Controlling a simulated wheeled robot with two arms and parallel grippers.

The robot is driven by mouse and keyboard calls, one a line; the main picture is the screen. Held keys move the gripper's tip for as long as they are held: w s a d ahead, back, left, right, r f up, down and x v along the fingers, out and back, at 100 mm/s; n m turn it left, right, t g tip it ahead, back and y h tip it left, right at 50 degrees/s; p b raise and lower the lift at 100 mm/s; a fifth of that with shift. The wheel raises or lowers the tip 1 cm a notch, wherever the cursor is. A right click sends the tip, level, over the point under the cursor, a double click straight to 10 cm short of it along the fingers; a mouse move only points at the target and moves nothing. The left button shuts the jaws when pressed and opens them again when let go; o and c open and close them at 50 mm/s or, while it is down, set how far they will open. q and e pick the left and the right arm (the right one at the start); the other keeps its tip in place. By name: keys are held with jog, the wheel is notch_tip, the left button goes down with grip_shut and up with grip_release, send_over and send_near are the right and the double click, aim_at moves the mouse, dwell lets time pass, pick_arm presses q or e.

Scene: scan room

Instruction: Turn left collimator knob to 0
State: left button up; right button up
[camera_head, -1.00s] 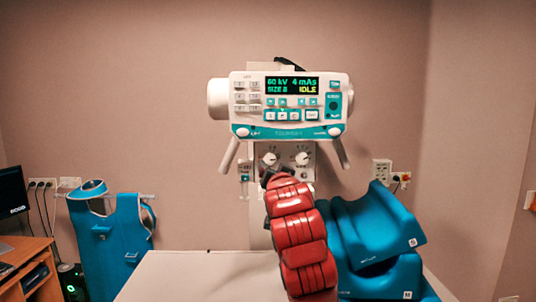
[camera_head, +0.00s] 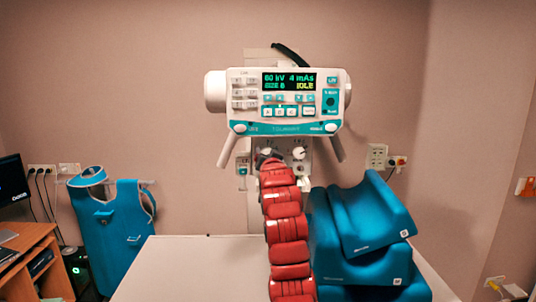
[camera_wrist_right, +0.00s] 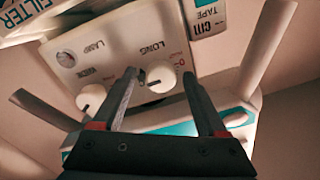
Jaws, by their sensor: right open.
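The left collimator knob (camera_head: 266,152) is a white round dial on the panel below the console, partly covered by my right gripper (camera_head: 268,161). In the right wrist view, turned over relative to the head view, the white knob by the "LONG" label (camera_wrist_right: 161,78) shows between the fingers of my open right gripper (camera_wrist_right: 160,75). Gaps show on both sides of the knob; I cannot tell how deep the fingers reach. The right collimator knob (camera_head: 299,153) is clear; it also shows in the wrist view (camera_wrist_right: 90,97). My left gripper is not in view.
The X-ray console (camera_head: 285,100) with two slanted handles hangs above the knobs. A white table (camera_head: 190,270) lies below. Blue cushions (camera_head: 370,220) are stacked right of my arm. A blue apron (camera_head: 112,230) and a wooden desk (camera_head: 35,262) are at left.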

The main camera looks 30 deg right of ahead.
grip_shut()
dwell(0.3)
